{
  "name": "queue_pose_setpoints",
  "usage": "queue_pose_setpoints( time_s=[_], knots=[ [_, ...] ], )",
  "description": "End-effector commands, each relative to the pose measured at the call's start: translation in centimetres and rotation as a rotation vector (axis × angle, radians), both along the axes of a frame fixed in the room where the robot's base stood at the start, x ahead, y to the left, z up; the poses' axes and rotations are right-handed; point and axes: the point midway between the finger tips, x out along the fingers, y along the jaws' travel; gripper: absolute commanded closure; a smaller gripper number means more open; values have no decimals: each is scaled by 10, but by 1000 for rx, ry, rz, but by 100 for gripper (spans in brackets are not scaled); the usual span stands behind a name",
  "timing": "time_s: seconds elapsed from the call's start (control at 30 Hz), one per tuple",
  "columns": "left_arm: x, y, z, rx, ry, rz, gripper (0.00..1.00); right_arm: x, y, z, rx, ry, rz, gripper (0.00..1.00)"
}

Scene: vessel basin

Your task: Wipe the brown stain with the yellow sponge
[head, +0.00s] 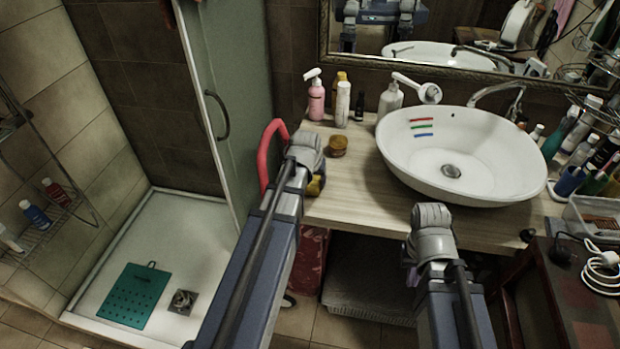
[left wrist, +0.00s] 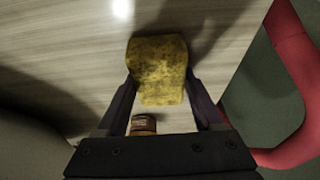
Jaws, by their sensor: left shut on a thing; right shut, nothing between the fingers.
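The yellow sponge (left wrist: 158,68), mottled with dark specks, is between the fingers of my left gripper (left wrist: 160,98) in the left wrist view. The gripper is shut on it over the wooden counter. In the head view a bit of yellow shows beside my left gripper (head: 318,182), at the counter's left edge; the arm hides most of it. My right gripper (head: 412,276) is mostly hidden behind its own wrist, in front of the counter; it is shut and empty. I cannot make out a brown stain.
A small brown jar (head: 338,146) stands on the counter (head: 350,190); bottles, including a pink pump bottle (head: 316,100), stand behind. A red curved bar (head: 268,150) is beside my left arm. Toiletries (head: 585,140) crowd the right. The counter's front left is fairly clear.

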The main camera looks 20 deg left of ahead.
Motion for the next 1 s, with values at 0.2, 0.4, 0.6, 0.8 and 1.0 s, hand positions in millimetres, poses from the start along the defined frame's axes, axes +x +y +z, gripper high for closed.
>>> queue_pose_setpoints(
  time_s=[0.2,0.4,0.6,0.8,1.0],
  knots=[
    [3,-13,-1,0,0,-2,76,0,0,-1,0,0,0,100],
    [7,-30,-3,-1,0,-4,76,0,0,-3,0,0,0,100],
    [9,-39,-3,-5,0,-2,76,0,0,-3,0,0,0,100],
    [10,-43,-3,-6,1,-5,76,0,0,-3,0,0,0,100],
    [13,-57,-3,-7,1,-6,76,0,0,-3,0,0,0,100]
  ],
)
